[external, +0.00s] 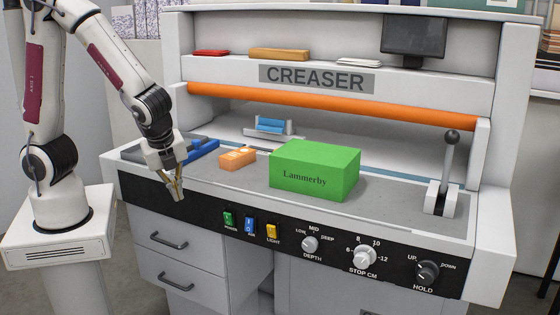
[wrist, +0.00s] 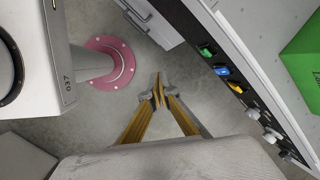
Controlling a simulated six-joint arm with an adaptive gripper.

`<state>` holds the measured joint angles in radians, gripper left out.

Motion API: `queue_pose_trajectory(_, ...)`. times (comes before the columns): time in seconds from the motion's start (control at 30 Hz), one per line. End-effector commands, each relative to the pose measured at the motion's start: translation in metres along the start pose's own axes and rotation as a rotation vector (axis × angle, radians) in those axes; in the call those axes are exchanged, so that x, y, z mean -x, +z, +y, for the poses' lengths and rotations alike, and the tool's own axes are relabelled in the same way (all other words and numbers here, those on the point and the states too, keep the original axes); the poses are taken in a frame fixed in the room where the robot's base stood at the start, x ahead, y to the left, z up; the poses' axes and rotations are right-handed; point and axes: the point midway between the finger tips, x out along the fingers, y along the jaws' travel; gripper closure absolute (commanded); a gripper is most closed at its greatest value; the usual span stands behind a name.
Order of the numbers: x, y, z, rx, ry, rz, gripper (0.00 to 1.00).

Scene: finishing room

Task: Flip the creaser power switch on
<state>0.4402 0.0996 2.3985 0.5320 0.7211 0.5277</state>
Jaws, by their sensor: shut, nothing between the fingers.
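The creaser (external: 335,205) has a black front panel with a row of three rocker switches. The green switch (external: 228,219) is leftmost, and the small label below it appears to read POWER; its position is too small to tell. The blue switch (external: 249,225) and the yellow switch (external: 272,231), labelled LIGHT, sit to its right. In the wrist view the green switch (wrist: 207,50) shows at the upper right. My gripper (external: 180,197) is shut and empty, in front of the panel's left end, left of the green switch and apart from it. It also shows in the wrist view (wrist: 158,82).
DEPTH (external: 310,244), STOP CM (external: 364,256) and HOLD (external: 428,271) knobs line the panel rightward. A green box (external: 314,170), an orange box (external: 237,158) and a blue tool (external: 203,149) lie on the bed. A lever (external: 447,165) stands at right. Drawers (external: 175,243) sit below; floor space is clear.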

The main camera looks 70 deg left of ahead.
Motion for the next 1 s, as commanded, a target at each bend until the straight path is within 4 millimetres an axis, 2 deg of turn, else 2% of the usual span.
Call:
queue_pose_trajectory(0.33,-0.028,-0.028,-0.024,-0.502,-0.066,-0.042,1.00)
queue_pose_trajectory(0.6,-0.026,-0.040,-0.047,-0.804,-0.146,-0.048,1.00)
queue_pose_trajectory(0.8,-0.026,-0.043,-0.051,-0.916,-0.164,-0.050,1.00)
queue_pose_trajectory(1.0,-0.026,-0.044,-0.051,-0.945,-0.164,-0.051,1.00)
